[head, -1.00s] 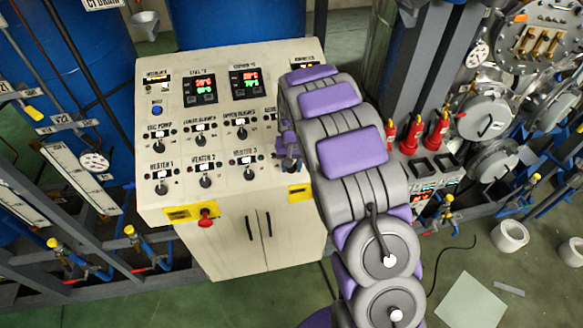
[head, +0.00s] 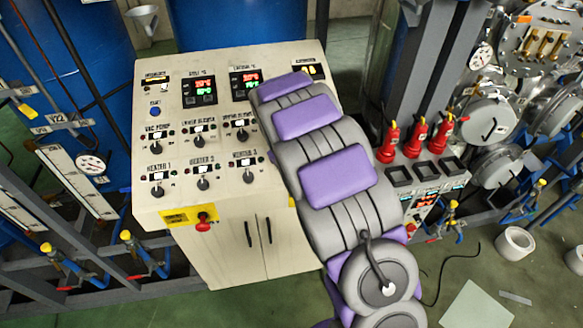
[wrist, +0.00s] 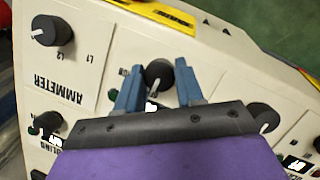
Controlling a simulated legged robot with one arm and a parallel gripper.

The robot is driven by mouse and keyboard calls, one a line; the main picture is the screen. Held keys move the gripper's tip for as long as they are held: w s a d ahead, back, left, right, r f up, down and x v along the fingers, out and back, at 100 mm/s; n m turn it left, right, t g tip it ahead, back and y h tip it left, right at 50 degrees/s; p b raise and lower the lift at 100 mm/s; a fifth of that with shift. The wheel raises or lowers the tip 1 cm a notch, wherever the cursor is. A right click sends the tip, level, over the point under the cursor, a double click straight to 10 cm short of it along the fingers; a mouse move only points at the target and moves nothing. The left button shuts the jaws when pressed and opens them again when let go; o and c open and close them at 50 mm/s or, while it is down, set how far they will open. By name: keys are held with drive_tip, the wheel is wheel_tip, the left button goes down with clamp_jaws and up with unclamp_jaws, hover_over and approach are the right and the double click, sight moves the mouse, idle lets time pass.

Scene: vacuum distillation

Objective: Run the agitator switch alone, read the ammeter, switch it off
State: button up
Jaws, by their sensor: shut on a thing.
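In the wrist view my gripper (wrist: 158,66) has its two blue fingers on either side of a black rotary knob (wrist: 158,74) with a white pointer line. The knob's own label is hidden, so I cannot tell which switch it is. A second black knob (wrist: 52,30), with L1 and L2 marks and the word AMMETER beside it, is at upper left. In the head view my arm covers the right part of the control panel (head: 222,140) and hides my gripper and the knob. A small dark display (head: 309,70) with yellow marks shows at the panel's upper right, too small to read.
More knobs (wrist: 262,118) sit close to my fingers. The head view shows heater knobs (head: 203,183) and a red emergency button (head: 204,222) on the front. Red bottle-shaped items (head: 415,138) stand right of my arm. Pipes and valves (head: 60,260) crowd the left.

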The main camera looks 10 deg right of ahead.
idle(0.3)
drive_tip(key=o, duration=1)
drive_tip(key=shift+r, duration=0.15)
drive_tip(key=v, duration=0.8)
drive_tip(key=b+v, duration=0.1)
drive_tip(key=v, duration=0.8)
drive_tip(key=shift+a, duration=0.25)
